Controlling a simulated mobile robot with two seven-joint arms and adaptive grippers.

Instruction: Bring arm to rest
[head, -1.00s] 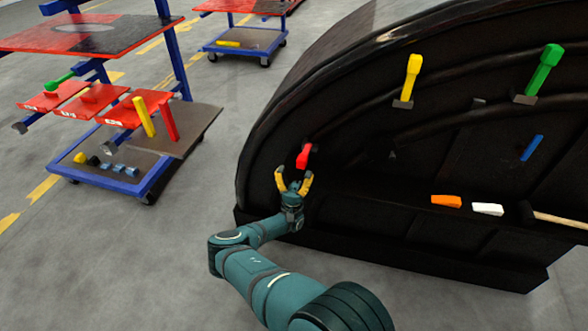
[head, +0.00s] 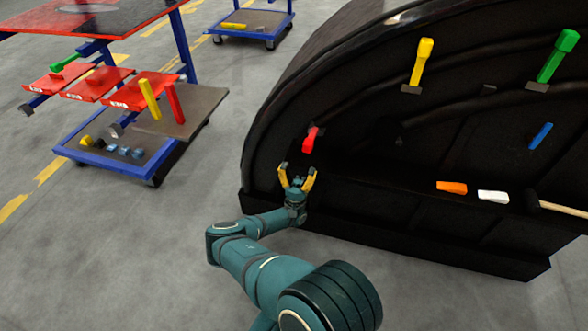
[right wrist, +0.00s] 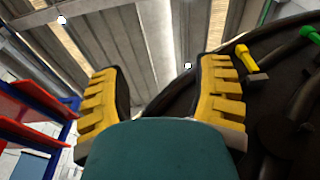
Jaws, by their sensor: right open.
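My right gripper (head: 297,177) is open and empty, its yellow fingers pointing up, close to the dark nosecone (head: 390,215). A red piece (head: 310,139) on the nosecone is just above the fingertips, apart from them. In the right wrist view my right gripper (right wrist: 160,95) has its two yellow fingers wide apart with nothing between them. A yellow handle (head: 422,62) and a green handle (head: 557,55) stand on the nosecone; the yellow handle also shows in the right wrist view (right wrist: 245,57). My left gripper is not in view.
An orange block (head: 452,187), a white block (head: 493,196) and a mallet (head: 560,208) lie on the nosecone's ledge. A blue piece (head: 541,136) is on its face. A blue cart (head: 100,162) with red trays (head: 95,84) stands at left. The floor between is clear.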

